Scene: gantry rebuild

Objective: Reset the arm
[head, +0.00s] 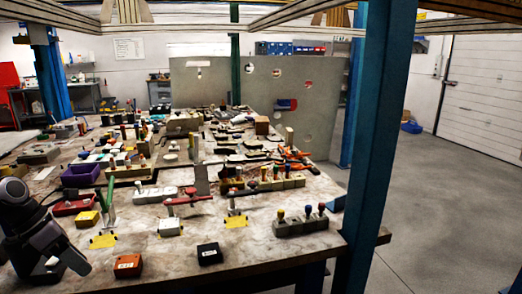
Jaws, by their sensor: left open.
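My left arm comes in at the lower left of the head view, dark grey and black. Its gripper (52,266) points down over the near left corner of the workbench (165,262). The jaws are open, with a small pale patch showing between them; I cannot tell what it is. The gripper does not appear to hold anything. My right arm and gripper are not in view.
An orange box (128,265) and a black box (210,254) sit near the front edge. A grey block with coloured knobs (301,224) is at the near right corner. A blue post (378,150) stands right of the bench. Tools crowd the bench; open floor (440,215) lies right.

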